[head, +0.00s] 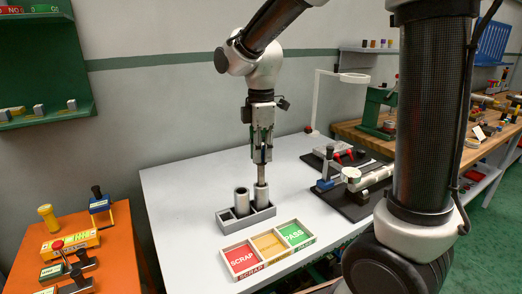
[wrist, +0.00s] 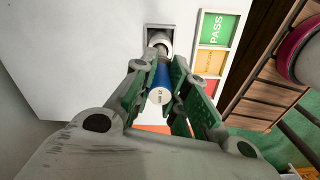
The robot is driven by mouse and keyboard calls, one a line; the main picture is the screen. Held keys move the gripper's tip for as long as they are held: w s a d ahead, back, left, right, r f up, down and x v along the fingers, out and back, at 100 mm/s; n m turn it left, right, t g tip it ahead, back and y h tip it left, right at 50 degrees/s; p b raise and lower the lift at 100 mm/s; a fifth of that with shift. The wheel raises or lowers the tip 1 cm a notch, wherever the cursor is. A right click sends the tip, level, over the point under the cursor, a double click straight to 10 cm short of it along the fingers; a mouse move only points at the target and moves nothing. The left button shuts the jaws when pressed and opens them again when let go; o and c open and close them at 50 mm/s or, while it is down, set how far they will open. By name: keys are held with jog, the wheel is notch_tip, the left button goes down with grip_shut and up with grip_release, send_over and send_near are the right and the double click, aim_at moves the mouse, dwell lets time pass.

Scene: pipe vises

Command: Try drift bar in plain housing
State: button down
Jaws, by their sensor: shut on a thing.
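My gripper (head: 262,158) points straight down over the grey rack (head: 228,221) on the white table. In the wrist view, my gripper (wrist: 163,85) is shut on the drift bar (wrist: 163,76), which has a blue grip and a pale end face with small print. Its grey lower part reaches the mouth of a housing (wrist: 165,37). In the head view this grey metal housing (head: 262,198) stands upright in the rack, directly below my gripper. How deep the bar sits inside is hidden. A second grey housing (head: 241,201) stands beside it, to the left.
A tray with red SCRAP (head: 240,258), yellow (head: 268,244) and green PASS (head: 296,233) sections lies in front of the rack. Vises on black bases (head: 352,208) stand at right. An orange table (head: 115,268) with tools is at left. Table left of the rack is clear.

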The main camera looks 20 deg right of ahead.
jog(key=shift+f, duration=0.6)
dwell(0.5)
jog(key=c, duration=1.7)
grip_release()
jog(key=shift+c, duration=0.2)
